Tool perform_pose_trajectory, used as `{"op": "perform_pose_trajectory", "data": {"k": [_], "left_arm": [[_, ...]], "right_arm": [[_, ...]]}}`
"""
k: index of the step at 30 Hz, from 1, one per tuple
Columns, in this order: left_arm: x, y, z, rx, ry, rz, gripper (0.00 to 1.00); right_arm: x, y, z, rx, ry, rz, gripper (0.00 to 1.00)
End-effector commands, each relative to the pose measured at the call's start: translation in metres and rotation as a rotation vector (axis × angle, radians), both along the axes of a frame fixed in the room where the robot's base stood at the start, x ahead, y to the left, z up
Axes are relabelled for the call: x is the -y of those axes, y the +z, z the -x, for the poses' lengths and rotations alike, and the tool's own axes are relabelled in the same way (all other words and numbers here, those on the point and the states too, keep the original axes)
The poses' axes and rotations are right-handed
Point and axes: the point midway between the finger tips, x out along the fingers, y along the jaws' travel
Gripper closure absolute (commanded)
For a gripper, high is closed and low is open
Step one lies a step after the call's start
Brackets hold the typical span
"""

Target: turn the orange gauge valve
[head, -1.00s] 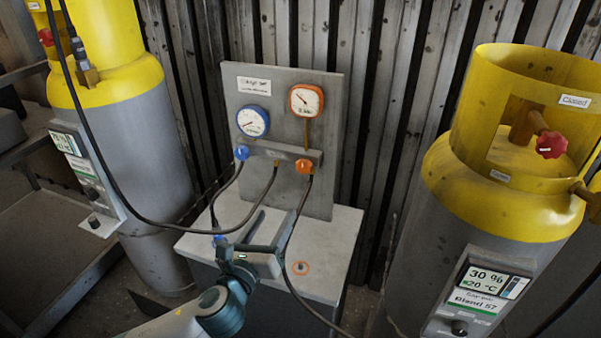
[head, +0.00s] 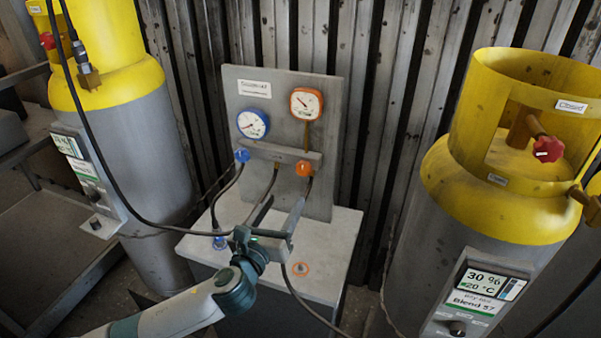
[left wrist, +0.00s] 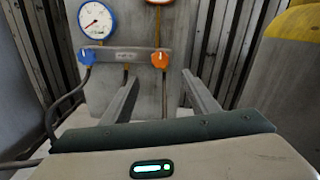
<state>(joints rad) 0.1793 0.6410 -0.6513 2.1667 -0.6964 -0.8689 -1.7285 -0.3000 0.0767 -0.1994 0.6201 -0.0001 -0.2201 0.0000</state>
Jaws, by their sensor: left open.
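The orange gauge valve (head: 304,168) is a small knob at the right end of the grey manifold bar, below the orange-rimmed gauge (head: 306,103). It also shows in the left wrist view (left wrist: 160,60), beyond the fingers and between them. My left gripper (head: 279,207) is open and empty, in front of and below the manifold, with its fingers pointing at the panel. It does not touch the orange valve. In the left wrist view the two fingers (left wrist: 158,88) stand wide apart. My right gripper is not in view.
A blue valve (head: 241,155) sits left on the bar under a blue gauge (head: 253,123). Dark hoses hang from the manifold close to my left gripper. Yellow-topped cylinders stand at left (head: 125,150) and right (head: 440,210). The pedestal top (head: 335,240) is mostly clear.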

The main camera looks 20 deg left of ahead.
Motion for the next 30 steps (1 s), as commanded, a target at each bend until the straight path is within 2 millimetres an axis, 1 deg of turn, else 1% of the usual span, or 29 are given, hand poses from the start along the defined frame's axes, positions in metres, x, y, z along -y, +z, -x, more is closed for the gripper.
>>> {"op": "perform_pose_trajectory", "data": {"k": [1,12,18,24,30], "left_arm": [[0.000,0.003,-0.010,0.001,0.001,0.000,0.46],[0.002,0.003,-0.077,0.000,0.002,0.000,0.46],[0.003,0.002,-0.108,0.001,0.001,0.001,0.46],[0.004,0.001,-0.126,0.001,0.001,0.000,0.46],[0.004,0.000,-0.131,0.000,0.000,0.000,0.46]], "right_arm": [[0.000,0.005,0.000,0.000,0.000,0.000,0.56],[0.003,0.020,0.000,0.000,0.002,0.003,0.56],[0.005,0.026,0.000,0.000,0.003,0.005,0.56],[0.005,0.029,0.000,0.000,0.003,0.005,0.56],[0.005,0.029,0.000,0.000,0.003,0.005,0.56]]}}
